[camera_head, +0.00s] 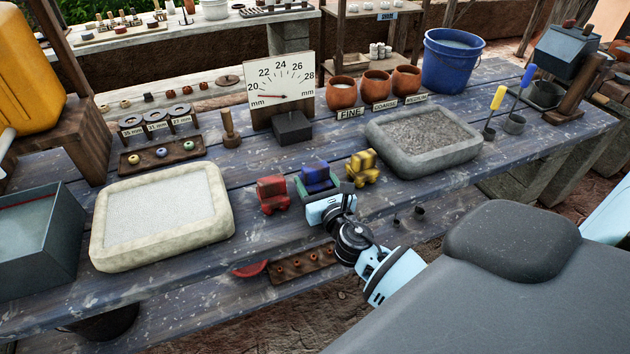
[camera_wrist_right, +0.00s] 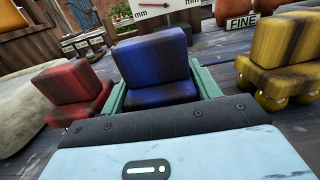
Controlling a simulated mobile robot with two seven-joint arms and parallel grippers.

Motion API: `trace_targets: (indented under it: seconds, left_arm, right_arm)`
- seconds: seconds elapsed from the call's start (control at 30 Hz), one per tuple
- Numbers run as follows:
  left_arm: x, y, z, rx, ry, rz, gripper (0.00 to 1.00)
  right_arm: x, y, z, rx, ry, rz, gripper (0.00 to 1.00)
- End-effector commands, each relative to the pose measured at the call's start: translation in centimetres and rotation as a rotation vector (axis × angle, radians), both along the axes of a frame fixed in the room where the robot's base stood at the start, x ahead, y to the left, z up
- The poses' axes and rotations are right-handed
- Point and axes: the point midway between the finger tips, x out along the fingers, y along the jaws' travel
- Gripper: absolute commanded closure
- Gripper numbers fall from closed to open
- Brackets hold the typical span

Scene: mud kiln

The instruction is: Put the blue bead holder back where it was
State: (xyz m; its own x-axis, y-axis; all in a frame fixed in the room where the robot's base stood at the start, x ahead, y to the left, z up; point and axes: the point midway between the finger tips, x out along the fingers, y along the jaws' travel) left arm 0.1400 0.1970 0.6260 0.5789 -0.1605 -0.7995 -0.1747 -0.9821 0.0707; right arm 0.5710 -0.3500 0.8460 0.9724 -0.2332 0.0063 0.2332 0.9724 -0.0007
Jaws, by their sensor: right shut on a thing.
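The blue bead holder (camera_head: 318,177) is a small blocky blue piece with a raised back. It sits between the red holder (camera_head: 272,194) and the yellow holder (camera_head: 362,168) on the blue plank table. My right gripper (camera_head: 320,187) is shut on it, with a green finger at each side. In the right wrist view the blue bead holder (camera_wrist_right: 155,70) stands upright between the fingers, with the red holder (camera_wrist_right: 72,90) to the left and the yellow holder (camera_wrist_right: 285,55) to the right. Its underside is hidden, so I cannot tell whether it touches the table. My left gripper is not in view.
A sand tray (camera_head: 165,255) lies to the left and a gravel tray (camera_head: 425,165) to the right. The dial gauge (camera_head: 282,85) stands behind. A red piece (camera_head: 250,269) and a strip with holes (camera_head: 302,262) lie near the front edge.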

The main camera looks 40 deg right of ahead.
Motion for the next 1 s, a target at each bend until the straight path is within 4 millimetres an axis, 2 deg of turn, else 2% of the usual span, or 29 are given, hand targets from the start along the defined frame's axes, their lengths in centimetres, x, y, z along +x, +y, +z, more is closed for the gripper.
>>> trace_targets:
  seconds: [0.17,0.2,0.33,0.63,0.8,1.0]
  left_arm:
    - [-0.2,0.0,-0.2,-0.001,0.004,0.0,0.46]
    - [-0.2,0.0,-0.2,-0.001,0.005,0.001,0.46]
    - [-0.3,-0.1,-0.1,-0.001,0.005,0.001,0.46]
    - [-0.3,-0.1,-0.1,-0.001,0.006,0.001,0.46]
    - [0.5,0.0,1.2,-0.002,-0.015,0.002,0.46]
    - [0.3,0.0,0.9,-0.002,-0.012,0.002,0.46]
  right_arm:
    - [-0.1,0.0,-0.5,0.0,0.006,0.0,0.75]
    - [-0.1,0.0,-0.6,0.001,0.008,0.0,0.33]
    - [-0.1,0.0,-0.8,0.001,0.01,0.0,0.17]
    - [-0.2,0.1,-0.9,0.003,0.015,0.0,0.17]
    - [-0.1,0.1,0.7,0.003,0.009,0.001,0.17]
    - [-3.7,0.9,0.4,0.002,0.012,0.001,0.17]
